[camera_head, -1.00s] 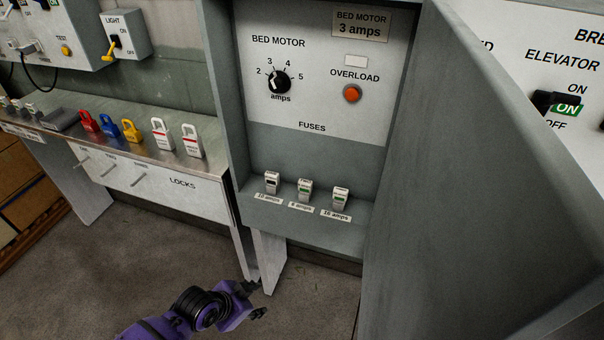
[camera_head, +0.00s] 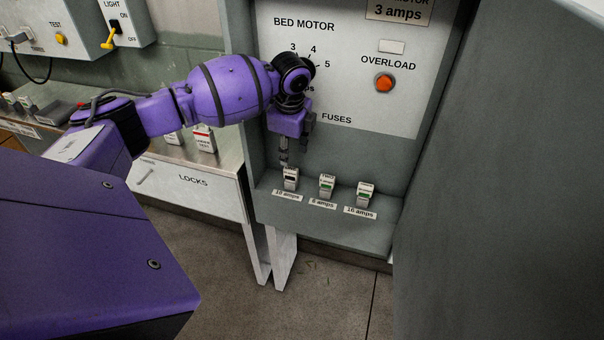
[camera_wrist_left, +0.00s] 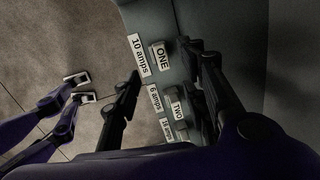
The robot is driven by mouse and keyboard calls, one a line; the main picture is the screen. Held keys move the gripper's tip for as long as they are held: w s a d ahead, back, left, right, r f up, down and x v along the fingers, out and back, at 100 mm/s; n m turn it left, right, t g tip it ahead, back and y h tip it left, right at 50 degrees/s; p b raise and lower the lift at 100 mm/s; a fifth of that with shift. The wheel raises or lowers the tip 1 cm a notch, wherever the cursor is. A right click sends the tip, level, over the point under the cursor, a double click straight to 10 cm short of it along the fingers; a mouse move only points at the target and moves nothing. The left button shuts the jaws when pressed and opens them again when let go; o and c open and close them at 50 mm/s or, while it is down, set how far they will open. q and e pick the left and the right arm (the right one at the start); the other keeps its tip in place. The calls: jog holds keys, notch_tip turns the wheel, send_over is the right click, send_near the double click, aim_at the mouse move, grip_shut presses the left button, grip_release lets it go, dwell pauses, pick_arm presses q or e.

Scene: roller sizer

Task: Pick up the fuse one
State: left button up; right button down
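Fuse one (camera_head: 290,180) is a small white block with a dark front window. It stands at the left end of the fuse ledge, behind the "10 amps" label. In the left wrist view its top, marked ONE (camera_wrist_left: 161,57), faces the camera. My left gripper (camera_head: 293,152) points down just above fuse one in the head view. In the left wrist view its two dark fingers (camera_wrist_left: 162,62) are spread apart, with the top of fuse one showing between their tips. Nothing is held.
Fuse two (camera_head: 327,186) and a third fuse (camera_head: 365,192), both with green windows, stand to the right on the grey ledge (camera_head: 270,208). The panel with the red overload button (camera_head: 384,83) rises behind. A tall grey wall (camera_head: 440,190) bounds the right side.

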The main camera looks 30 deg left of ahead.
aim_at(290, 169)
pick_arm(q)
jog(key=f, duration=0.5)
jog(key=w+f, duration=0.1)
jog(key=f, duration=0.1)
jog(key=shift+w+a+f, duration=0.1)
jog(key=shift+a+f, duration=0.15)
jog(key=shift+a, duration=0.05)
grip_shut()
